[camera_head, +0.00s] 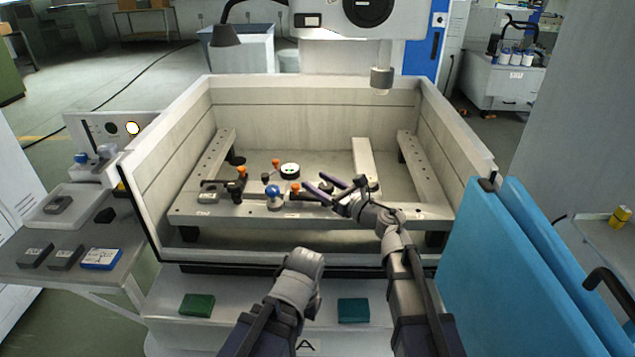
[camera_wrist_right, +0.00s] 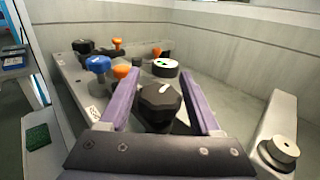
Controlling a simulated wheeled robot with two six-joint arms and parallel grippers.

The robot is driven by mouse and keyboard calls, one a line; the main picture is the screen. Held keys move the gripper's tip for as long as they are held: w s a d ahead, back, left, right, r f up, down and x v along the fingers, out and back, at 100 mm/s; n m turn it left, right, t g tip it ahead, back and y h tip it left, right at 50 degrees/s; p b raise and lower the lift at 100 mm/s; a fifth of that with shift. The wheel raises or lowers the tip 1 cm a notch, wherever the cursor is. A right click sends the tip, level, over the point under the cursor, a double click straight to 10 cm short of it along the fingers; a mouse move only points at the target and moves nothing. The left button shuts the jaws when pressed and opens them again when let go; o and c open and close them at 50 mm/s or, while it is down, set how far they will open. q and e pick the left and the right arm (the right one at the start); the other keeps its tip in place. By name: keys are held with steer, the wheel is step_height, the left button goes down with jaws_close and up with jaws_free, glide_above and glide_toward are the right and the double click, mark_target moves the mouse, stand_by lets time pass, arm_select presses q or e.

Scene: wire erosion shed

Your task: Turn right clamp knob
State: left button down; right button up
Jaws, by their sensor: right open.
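A black faceted clamp knob (camera_wrist_right: 160,100) with a white mark on top stands between the purple fingers of my right gripper (camera_wrist_right: 163,92) in the right wrist view. The fingers are open, one on each side of the knob, and I cannot tell whether they touch it. In the head view my right gripper (camera_head: 318,183) reaches left over the fixture plate (camera_head: 245,212) inside the tank; the knob is hard to make out there. My left arm shows at the bottom middle of the head view, but its gripper fingers are not visible.
Near the gripper are a blue knob (camera_head: 273,191), several orange knobs (camera_head: 242,170) and a white round dial (camera_head: 290,170). Tank walls (camera_head: 140,205) surround the plate. Blue panels (camera_head: 490,260) stand at right. Green (camera_head: 197,305) and teal (camera_head: 354,310) blocks lie on the front ledge.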

steer(key=shift+w+a, duration=0.25)
steer(key=shift+w, duration=0.05)
jaws_close()
stand_by(0.5)
